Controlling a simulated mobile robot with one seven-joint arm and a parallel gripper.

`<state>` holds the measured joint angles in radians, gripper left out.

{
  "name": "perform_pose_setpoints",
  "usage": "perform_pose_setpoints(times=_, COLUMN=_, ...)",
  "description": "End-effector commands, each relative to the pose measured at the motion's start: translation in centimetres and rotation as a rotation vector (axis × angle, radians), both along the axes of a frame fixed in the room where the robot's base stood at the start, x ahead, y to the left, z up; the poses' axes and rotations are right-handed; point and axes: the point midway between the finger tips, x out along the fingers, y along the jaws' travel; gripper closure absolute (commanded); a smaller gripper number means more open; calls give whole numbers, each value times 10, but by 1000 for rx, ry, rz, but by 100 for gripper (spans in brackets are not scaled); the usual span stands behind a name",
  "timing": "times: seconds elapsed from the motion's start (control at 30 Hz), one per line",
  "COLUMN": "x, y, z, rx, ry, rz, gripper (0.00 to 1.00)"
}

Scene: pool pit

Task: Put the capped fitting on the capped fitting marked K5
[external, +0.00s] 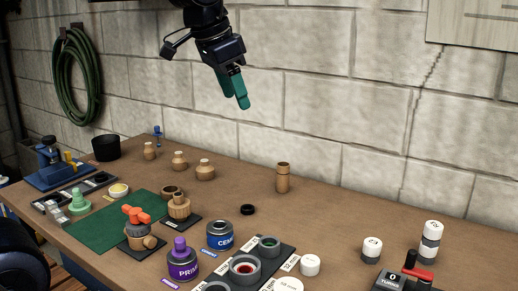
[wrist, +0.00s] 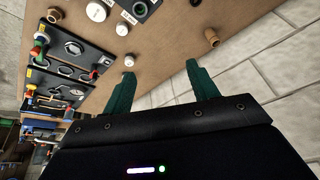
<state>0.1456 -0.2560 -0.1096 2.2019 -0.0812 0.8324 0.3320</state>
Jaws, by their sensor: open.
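Grey fittings with white marked caps stand at the right of the bench in the external view. One single capped fitting (external: 371,250) stands alone; its mark looks like "23" but is hard to read. To its right is a taller stack (external: 430,241) of white and grey bands, which looks like one capped fitting on another. Its marks are too small to read, so I cannot tell which is K5. White caps (wrist: 103,61) also show in the wrist view. My gripper (external: 241,103) is open and empty, high above the bench near the wall; its green fingers (wrist: 160,69) are apart.
A black device with a red handle (external: 419,273) stands close in front of the stack. A wooden cylinder (external: 283,178) stands at the bench's back. A black tray of grey rings (external: 289,248), a blue can (external: 220,236) and a purple can (external: 183,263) crowd the front. The back right is clear.

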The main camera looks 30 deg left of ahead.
Motion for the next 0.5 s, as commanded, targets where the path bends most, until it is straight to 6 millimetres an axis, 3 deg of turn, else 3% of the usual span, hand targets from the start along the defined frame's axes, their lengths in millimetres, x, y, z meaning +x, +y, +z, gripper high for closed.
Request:
perform_pose_setpoints(times=0.2, x=-63, y=53, z=6, rx=-15, ry=-12, rz=168, gripper=41)
perform_pose_setpoints(times=0.5, x=-149, y=107, z=-7, rx=-49, ry=-20, rz=390, gripper=41)
